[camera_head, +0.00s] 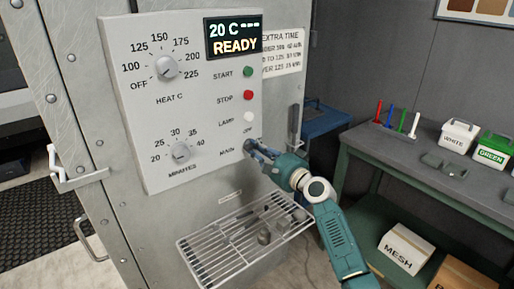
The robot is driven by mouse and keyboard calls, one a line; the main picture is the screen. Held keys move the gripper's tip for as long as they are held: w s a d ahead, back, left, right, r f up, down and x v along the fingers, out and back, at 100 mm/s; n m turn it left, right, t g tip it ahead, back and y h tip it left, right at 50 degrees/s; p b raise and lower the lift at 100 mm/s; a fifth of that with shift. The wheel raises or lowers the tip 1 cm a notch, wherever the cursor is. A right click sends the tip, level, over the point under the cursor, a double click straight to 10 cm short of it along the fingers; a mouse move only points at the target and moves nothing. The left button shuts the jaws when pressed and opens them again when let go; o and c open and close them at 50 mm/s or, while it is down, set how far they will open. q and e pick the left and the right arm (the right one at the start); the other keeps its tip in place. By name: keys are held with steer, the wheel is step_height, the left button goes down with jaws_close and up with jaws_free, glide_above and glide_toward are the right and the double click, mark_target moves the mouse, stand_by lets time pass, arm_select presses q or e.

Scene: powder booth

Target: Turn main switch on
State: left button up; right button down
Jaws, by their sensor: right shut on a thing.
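The control panel (207,120) is a light grey plate on the oven front. Its display (233,38) reads 20 C and READY. The main switch sits at the panel's lower right by the MAIN label (227,152), under the OFF mark; my right gripper mostly hides it. My right gripper (252,148) is at this switch, its fingers shut on it, with the teal arm coming in from the lower right. The switch's exact angle cannot be told. My left gripper is not in view.
Near the switch are the lamp button (249,117), red stop button (248,96) and green start button (248,71). A wire rack (215,262) juts out below the panel. A bench (385,150) with a white box (458,136) and green box (494,150) stands right.

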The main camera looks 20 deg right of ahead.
stand_by(0.5)
steer(key=c, duration=1.7)
jaws_free()
steer(key=shift+o, duration=0.2)
steer(key=v, duration=1.2)
